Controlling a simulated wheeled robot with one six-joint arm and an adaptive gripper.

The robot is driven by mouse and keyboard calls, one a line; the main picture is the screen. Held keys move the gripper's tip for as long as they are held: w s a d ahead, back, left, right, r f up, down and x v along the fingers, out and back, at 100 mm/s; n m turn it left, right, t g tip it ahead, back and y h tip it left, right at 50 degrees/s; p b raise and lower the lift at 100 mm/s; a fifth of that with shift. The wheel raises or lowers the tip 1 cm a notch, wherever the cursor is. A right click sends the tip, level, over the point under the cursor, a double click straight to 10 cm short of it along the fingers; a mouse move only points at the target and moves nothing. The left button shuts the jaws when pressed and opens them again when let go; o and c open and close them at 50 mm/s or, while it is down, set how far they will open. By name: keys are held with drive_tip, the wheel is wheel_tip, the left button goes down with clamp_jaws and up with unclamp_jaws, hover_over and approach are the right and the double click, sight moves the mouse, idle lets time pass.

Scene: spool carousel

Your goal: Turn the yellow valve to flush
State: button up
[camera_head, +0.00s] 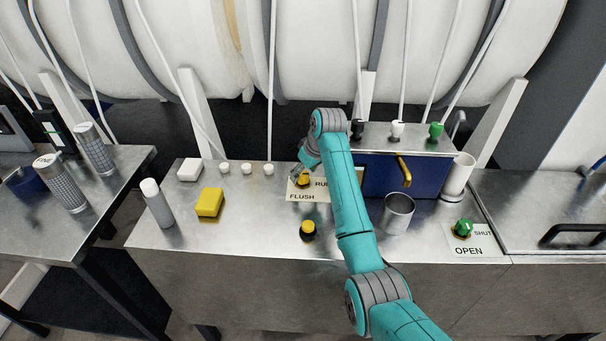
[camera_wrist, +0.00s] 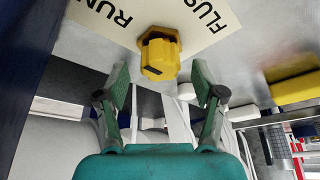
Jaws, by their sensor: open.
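The yellow valve (camera_head: 304,180) stands on a pale label plate (camera_head: 301,197) marked RUN and FLUSH, partly behind my arm in the head view. In the wrist view the valve (camera_wrist: 158,50) is a faceted yellow knob with a dark mark on it, and the label (camera_wrist: 100,18) is seen turned over. Which word the mark points to, I cannot tell. My gripper (camera_wrist: 159,76) is open, with one finger to each side of the valve's near end and gaps showing between. In the head view my gripper (camera_head: 303,167) is just by the valve, partly hidden.
A blue box (camera_head: 375,176) with a brass handle stands right of the arm. A metal cup (camera_head: 398,213), a green valve (camera_head: 464,229), a yellow block (camera_head: 209,203), a black-and-yellow piece (camera_head: 308,231) and a grey bottle (camera_head: 157,205) share the bench. The front left bench is clear.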

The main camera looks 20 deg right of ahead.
drive_tip(key=shift+x, duration=0.75)
drive_tip(key=c, duration=1.1)
drive_tip(key=shift+c, duration=0.2)
